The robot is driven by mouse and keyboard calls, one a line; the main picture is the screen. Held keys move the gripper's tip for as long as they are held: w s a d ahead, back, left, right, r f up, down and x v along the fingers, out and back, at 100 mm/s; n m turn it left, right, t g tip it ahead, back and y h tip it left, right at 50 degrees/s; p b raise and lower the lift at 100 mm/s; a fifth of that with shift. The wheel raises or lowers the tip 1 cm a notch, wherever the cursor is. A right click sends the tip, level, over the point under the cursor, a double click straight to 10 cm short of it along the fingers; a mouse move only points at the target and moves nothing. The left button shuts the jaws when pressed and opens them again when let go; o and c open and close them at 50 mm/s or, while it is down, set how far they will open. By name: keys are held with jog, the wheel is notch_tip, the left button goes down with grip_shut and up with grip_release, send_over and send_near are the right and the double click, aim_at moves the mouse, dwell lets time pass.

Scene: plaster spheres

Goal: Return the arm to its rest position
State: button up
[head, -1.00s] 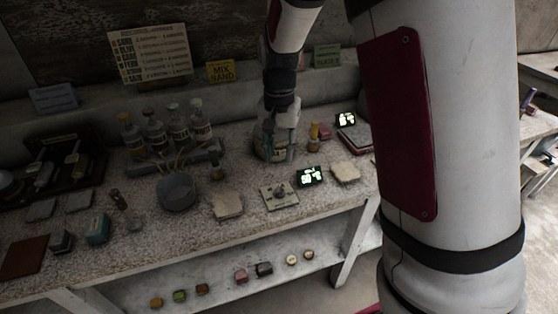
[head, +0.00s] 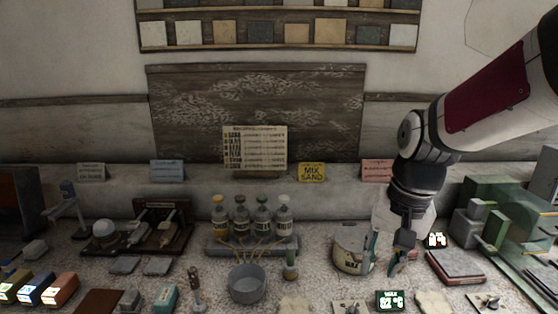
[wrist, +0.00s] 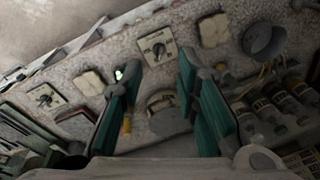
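My gripper (head: 386,252) is at the right of the head view, its arm reaching in from the upper right. In the wrist view its two teal fingers (wrist: 160,85) are spread apart with nothing held between them. A pale pot with a handle (head: 350,250) stands on the bench, just left of my gripper in the head view. The pot also shows beyond the gap between the fingers in the wrist view (wrist: 164,104). One finger overlaps the pot's right edge in the head view; I cannot tell whether they touch.
Several bottles (head: 241,222) stand in a rack behind a grey bowl (head: 246,284). A lit display (head: 390,300) sits at the bench front. A reddish stacked box (head: 456,265) and green equipment (head: 497,228) stand right of my gripper. Signs line the back ledge.

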jog(key=s+r+n+t+h, duration=0.1)
jog(key=s+r+n, duration=0.3)
jog(key=s, duration=1.3)
jog(key=shift+d+r+t, duration=0.35)
jog(key=shift+r+t, duration=0.1)
jog(key=shift+t, duration=0.45)
